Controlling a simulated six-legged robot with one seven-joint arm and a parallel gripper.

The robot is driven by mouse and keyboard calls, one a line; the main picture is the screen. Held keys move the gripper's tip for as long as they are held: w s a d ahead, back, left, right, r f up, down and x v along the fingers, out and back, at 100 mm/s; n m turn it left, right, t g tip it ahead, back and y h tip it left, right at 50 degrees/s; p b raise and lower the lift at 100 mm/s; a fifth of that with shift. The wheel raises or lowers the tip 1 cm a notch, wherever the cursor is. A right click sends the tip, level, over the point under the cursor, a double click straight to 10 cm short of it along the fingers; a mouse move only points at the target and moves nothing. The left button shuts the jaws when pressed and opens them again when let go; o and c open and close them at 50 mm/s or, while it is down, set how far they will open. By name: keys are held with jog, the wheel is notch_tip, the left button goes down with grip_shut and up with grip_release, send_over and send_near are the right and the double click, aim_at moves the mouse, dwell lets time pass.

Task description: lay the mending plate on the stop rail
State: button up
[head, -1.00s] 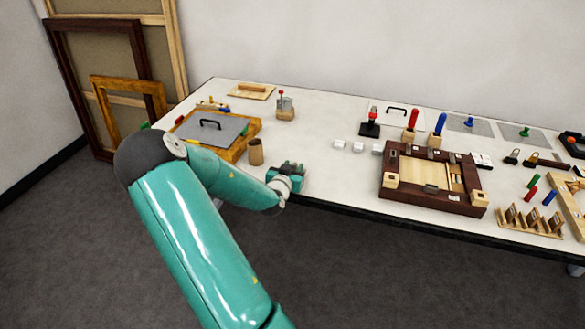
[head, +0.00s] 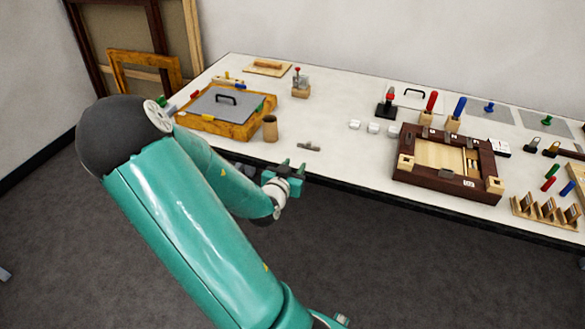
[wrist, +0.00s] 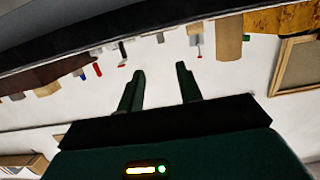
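My gripper (head: 292,167) is in front of the table's near edge, with its fingers pointing toward the table. In the wrist view its two fingers (wrist: 160,74) stand apart with nothing between them. A small grey metal piece (head: 309,147) lies on the tabletop close to the near edge, just beyond the gripper and apart from it. It may be the mending plate, the stop rail or both together; it is too small to tell. Another small grey piece (head: 446,173) is at the front side of the dark wooden frame (head: 420,182), and I cannot tell what it is.
A brown cylinder (head: 270,129) stands left of the grey piece, beside a wooden tray (head: 213,127) with a grey lid. Several white blocks (head: 373,128) lie to the right. The tabletop (head: 335,165) around the grey piece is mostly clear.

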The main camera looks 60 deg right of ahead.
jog(key=w+a+n+t+y, duration=0.2)
jog(key=w+a+t+y, duration=0.2)
jog(key=w+a+y, duration=0.55)
jog(key=w+a+r+n+t+y, duration=0.1)
jog(key=w+a+r+n, duration=0.15)
jog(key=a, duration=0.55)
jog(key=w+a+r+n+y, duration=0.2)
jog(key=w+a+r, duration=0.1)
jog(key=a, duration=0.5)
jog(key=s+a+r+n+y, duration=0.35)
jog(key=a+r, duration=0.35)
jog(key=a, duration=0.3)
jog(key=s+a+r+n+g, duration=0.1)
jog(key=s+a+r+n, duration=0.5)
jog(key=s, duration=0.3)
jog(key=shift+s+a+r+g, duration=0.3)
jog(key=shift+s+a+r, duration=0.1)
jog(key=shift+a, duration=0.4)
jog(key=shift+o, duration=0.6)
jog(key=shift+s+a+r, duration=0.1)
jog(key=shift+s, duration=0.25)
